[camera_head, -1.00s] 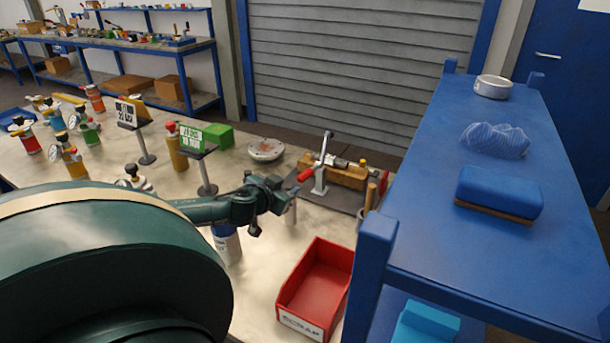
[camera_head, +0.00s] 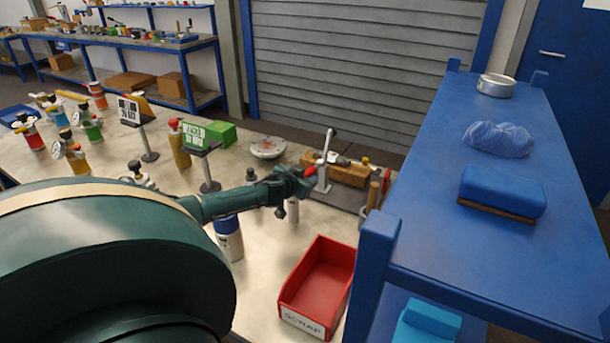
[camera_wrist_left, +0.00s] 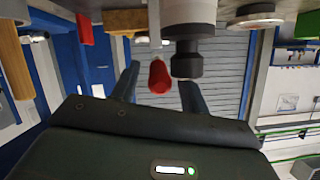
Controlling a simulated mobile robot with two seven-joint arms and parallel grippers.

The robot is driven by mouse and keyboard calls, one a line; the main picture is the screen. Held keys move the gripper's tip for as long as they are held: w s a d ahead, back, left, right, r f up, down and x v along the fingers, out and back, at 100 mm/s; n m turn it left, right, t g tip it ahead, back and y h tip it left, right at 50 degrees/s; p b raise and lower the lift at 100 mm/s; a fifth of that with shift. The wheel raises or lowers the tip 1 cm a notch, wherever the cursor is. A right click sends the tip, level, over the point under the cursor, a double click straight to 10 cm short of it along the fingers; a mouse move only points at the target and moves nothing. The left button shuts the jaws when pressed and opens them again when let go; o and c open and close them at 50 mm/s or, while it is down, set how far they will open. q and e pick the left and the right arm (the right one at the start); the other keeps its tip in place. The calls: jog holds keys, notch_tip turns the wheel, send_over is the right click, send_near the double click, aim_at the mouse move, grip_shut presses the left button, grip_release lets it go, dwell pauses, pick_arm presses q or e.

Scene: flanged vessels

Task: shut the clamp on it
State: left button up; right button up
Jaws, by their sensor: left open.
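The clamp (camera_head: 323,180) stands on a dark plate at the right of the bench, in front of a wooden block (camera_head: 349,174). A metal lever (camera_head: 328,147) rises from it, and its red handle (camera_head: 311,171) points toward my left gripper. My left gripper (camera_head: 308,182) is open at the handle. In the left wrist view, which is upside down, the red handle (camera_wrist_left: 158,77) shows between the two open fingers (camera_wrist_left: 160,92); I cannot tell whether they touch it. My right gripper is not in view.
A pale cylinder (camera_head: 293,209) stands just below my left gripper; a black-capped one (camera_wrist_left: 187,62) is close in the wrist view. A blue shelf (camera_head: 420,220) bounds the right.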

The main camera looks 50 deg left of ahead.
pick_arm(q)
jog(key=shift+w+a+f, duration=0.1)
jog(key=shift+w, duration=0.25)
jog(key=shift+c, duration=0.5)
grip_shut()
